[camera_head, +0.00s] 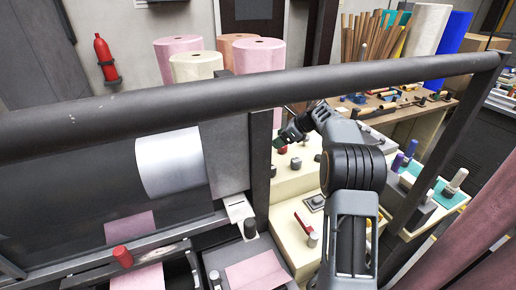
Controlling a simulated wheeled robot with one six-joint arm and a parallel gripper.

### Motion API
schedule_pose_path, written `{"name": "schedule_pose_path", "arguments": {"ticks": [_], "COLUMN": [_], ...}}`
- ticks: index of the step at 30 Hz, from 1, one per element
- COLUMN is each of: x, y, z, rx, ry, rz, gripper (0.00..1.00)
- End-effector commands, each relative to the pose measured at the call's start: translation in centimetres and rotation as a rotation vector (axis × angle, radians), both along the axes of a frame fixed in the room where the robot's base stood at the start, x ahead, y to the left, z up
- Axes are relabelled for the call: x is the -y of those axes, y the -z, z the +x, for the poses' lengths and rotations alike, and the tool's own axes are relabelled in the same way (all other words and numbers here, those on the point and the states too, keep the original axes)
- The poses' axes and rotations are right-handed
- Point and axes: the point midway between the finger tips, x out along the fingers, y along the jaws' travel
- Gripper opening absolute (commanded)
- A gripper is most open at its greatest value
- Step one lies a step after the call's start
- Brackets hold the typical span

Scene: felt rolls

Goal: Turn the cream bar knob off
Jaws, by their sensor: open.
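My gripper (283,142) is at the end of my dark arm, right of centre, angled down to the left above the cream control boxes (280,238). Its jaws are open, with nothing visibly held. I cannot single out a cream-coloured bar knob with certainty. A red bar (303,223) lies slanted on the nearer cream box, beside a grey round knob (313,240) and a small grey plate with a dark knob (315,202). These are below and apart from my gripper. My arm hides part of the boxes' right side.
A thick dark rail (150,112) crosses the view in front of the machine with its silver roller (171,162). Felt rolls (196,66) stand behind. A bench (430,105) with tools is at the back right. Small knobs stand on boxes at right.

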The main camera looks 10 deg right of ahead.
Motion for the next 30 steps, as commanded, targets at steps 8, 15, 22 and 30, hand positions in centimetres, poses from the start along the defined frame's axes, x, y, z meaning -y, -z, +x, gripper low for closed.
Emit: {"name": "schedule_pose_path", "arguments": {"ticks": [8,15,22,30], "x": [-2.0,-4.5,-6.2,-6.9], "y": [3.5,6.5,8.4,9.2], "z": [1.8,3.5,4.6,5.0], "rx": [-0.004,-0.003,0.0,-0.001], "ry": [0.013,0.013,0.012,0.011], "rz": [0.0,0.001,-0.001,-0.001], "gripper": [0.71,0.71,0.71,0.71]}}
